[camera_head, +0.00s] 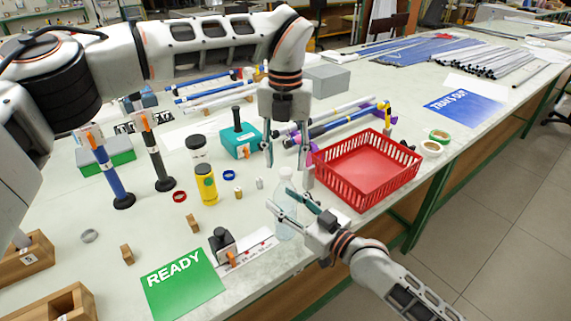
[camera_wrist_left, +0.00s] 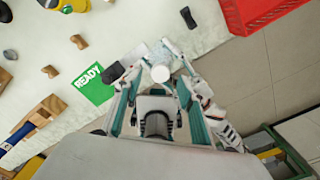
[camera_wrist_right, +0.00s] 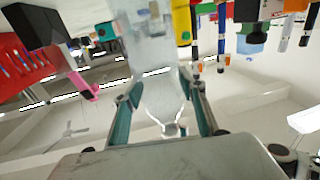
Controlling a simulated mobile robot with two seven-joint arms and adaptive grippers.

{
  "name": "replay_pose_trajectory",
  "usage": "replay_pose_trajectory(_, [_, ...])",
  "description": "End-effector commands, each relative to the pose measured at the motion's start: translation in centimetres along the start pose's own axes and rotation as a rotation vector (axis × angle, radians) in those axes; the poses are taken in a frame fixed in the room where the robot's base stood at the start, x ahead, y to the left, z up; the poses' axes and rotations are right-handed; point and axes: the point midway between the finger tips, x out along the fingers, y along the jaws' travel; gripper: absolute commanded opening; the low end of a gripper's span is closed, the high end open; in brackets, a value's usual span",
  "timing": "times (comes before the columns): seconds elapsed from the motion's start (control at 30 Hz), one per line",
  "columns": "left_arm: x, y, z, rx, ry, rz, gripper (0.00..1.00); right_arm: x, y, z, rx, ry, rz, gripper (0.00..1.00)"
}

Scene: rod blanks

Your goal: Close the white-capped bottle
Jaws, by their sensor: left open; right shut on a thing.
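The clear bottle (camera_head: 286,222) stands upright near the table's front edge, left of the red basket. Its white cap (camera_head: 286,172) is at the top of the neck; I cannot tell how tightly it sits. It shows as a white disc in the left wrist view (camera_wrist_left: 160,74). My right gripper (camera_head: 283,203) is shut on the bottle's body from the front right. The right wrist view shows the bottle (camera_wrist_right: 160,92) between its fingers. My left gripper (camera_head: 286,150) points down, open and empty, just above the cap with a finger on either side.
A red basket (camera_head: 365,172) stands close on the right.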

Motion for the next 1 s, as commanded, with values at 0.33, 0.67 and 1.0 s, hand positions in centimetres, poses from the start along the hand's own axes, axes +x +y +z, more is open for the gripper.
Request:
replay_pose_trajectory(0.33, [-7.0, -0.1, 0.0, 0.0, -0.003, 0.0, 0.4, 0.0, 0.0, 0.0, 0.0, -0.001, 0.0, 0.0])
replay_pose_trajectory(0.67, [-9.3, 0.0, 0.0, 0.0, 0.001, 0.0, 0.4, 0.0, 0.0, 0.0, 0.0, 0.0, 0.0, 0.0])
replay_pose_trajectory(1.0, [-9.4, 0.0, 0.0, 0.0, 0.001, 0.0, 0.4, 0.0, 0.0, 0.0, 0.0, 0.0, 0.0, 0.6])
